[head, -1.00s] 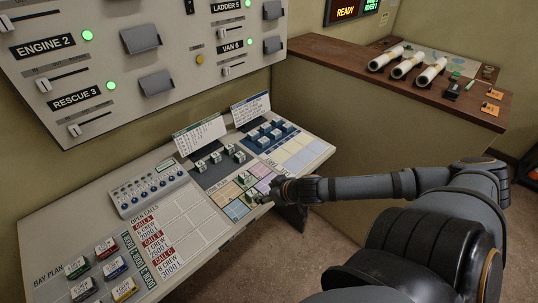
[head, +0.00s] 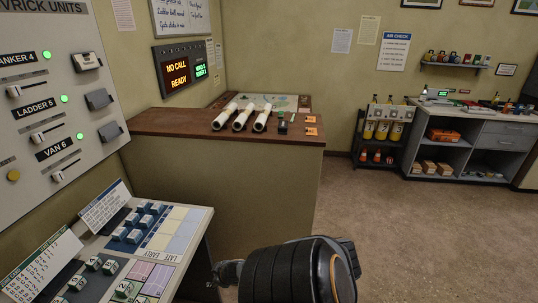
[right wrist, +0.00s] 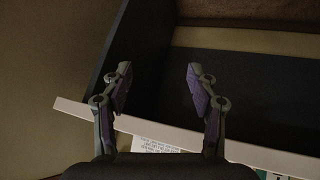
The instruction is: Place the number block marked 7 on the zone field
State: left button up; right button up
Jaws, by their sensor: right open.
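The zone field (head: 161,275) is the patch of pastel squares on the sloping console at the lower left of the head view, partly cut off. A pale block with a green face (head: 125,289) sits at its left side; its mark is too small to read surely. More pale number blocks (head: 93,263) stand on a dark strip to the left; I cannot tell which is the 7. My right gripper (head: 221,272) is beside the console's right edge, partly hidden by my arm. In the right wrist view its fingers (right wrist: 160,88) are apart with nothing between them. My left gripper is out of view.
Blue-grey blocks (head: 134,228) stand on a blue strip behind the zone field, with upright cards (head: 104,207) alongside. A wood-topped counter (head: 170,122) with white rolls (head: 241,118) stands beyond. Open floor (head: 390,230) lies to the right.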

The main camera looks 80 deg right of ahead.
jog(key=s+a+f+g, duration=0.1)
jog(key=s+f+g, duration=0.1)
jog(key=s+f, duration=0.7)
jog(key=s+a+f+n+g+y+b, duration=0.1)
jog(key=s+a+f, duration=0.7)
jog(key=a, duration=0.3)
jog(key=s+a+f+g+y+b, duration=0.1)
jog(key=s+a+f+g, duration=0.1)
jog(key=s+a+f, duration=0.7)
jog(key=shift+s+a+f+n+g+y, duration=0.2)
jog(key=shift+a+f+n+g+y, duration=0.15)
jog(key=shift+a+f, duration=0.8)
